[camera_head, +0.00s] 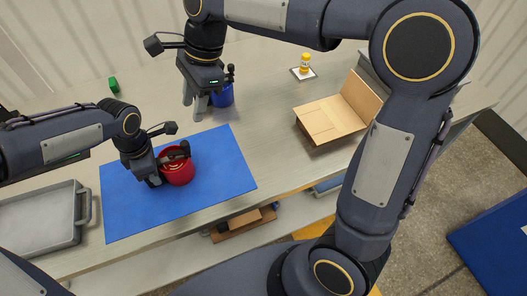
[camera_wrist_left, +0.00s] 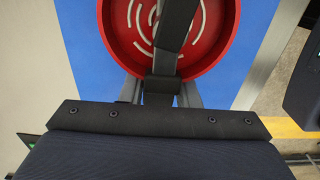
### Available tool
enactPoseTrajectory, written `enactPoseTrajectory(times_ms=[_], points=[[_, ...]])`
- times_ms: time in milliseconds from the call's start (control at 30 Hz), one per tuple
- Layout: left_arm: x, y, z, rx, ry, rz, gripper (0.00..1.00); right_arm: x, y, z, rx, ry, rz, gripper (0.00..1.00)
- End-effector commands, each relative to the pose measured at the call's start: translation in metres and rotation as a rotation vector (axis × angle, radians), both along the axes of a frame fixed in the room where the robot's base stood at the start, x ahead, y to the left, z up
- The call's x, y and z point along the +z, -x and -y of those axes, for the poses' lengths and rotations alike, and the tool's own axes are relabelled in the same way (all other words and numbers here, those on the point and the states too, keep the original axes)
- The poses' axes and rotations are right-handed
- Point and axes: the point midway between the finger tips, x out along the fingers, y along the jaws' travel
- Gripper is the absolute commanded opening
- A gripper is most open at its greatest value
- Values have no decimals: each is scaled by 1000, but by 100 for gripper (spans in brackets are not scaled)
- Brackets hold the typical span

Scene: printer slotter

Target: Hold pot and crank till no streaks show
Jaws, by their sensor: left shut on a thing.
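A red pot (camera_head: 178,172) stands on the blue mat (camera_head: 225,178) with a dark crank piece (camera_head: 176,152) across its top. In the left wrist view the red pot (camera_wrist_left: 228,40) shows pale curved streaks (camera_wrist_left: 145,22) inside, partly hidden by a dark bar. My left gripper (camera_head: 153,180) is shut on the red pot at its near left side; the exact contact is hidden. My right gripper (camera_head: 195,106) points down beside a blue pot (camera_head: 222,96), left of it. Its two fingers look apart with nothing between them.
A grey tray (camera_head: 40,218) lies at the left front. A green block (camera_head: 113,85) is at the back left. A yellow-topped bottle (camera_head: 305,62) stands on a small pad. My right arm crosses the right side.

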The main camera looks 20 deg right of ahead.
Motion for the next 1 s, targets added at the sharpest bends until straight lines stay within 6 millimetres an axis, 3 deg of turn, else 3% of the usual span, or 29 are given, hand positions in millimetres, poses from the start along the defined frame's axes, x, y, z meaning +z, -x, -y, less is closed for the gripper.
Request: enactPoseTrajectory(times_ms=[500,1000], points=[[1,0,0,1,0,1,0,11,63,83,348,-16,309,38],[2,0,0,1,0,1,0,-11,144,135,732,97,634,38]])
